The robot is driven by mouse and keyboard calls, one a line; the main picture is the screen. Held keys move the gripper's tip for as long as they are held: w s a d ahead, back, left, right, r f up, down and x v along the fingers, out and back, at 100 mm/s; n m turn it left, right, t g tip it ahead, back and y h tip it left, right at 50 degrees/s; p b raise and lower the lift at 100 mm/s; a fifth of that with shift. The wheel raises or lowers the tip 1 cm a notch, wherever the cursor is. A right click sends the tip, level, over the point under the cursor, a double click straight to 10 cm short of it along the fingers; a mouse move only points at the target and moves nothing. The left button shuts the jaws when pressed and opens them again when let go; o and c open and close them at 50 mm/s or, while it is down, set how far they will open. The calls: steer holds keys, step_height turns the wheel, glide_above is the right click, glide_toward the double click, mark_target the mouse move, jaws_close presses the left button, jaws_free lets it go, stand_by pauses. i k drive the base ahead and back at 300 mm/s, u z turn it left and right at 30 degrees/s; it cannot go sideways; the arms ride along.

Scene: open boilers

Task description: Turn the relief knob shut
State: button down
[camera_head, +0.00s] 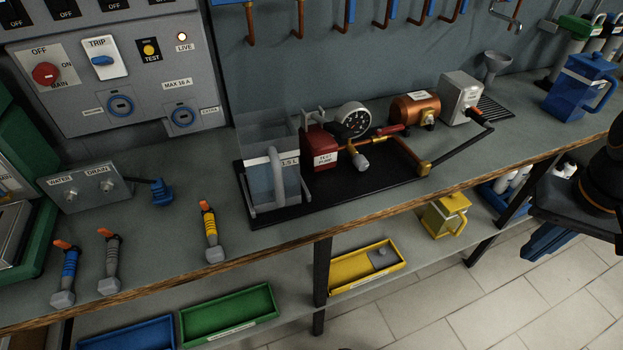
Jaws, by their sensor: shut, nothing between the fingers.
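The test pump (320,147), a red block labelled TEST PUMP, stands on a black tray (400,192) on the bench. A round dial gauge (353,119) rises beside it. A small pale grey knob (361,161) on a brass fitting sits just below the gauge; it looks like the relief knob, but no label on it is readable. How far it is turned cannot be told. My gripper (545,241), with blue fingers, is at the right edge in front of the bench, well apart from the knob. It is shut and empty.
A clear water tank (270,165) stands left of the pump. A blue jug (578,88) stands at the back right. Valves with orange handles stand along the left front, including a yellow-banded one (211,230).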

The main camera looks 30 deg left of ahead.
mark_target(360, 162)
steer(key=z, duration=0.9)
steer(key=i, duration=0.75)
steer(key=u, duration=3)
steer(key=k, duration=0.5)
steer(key=z, duration=0.6)
steer(key=i, duration=0.65)
steer(key=u, duration=0.6)
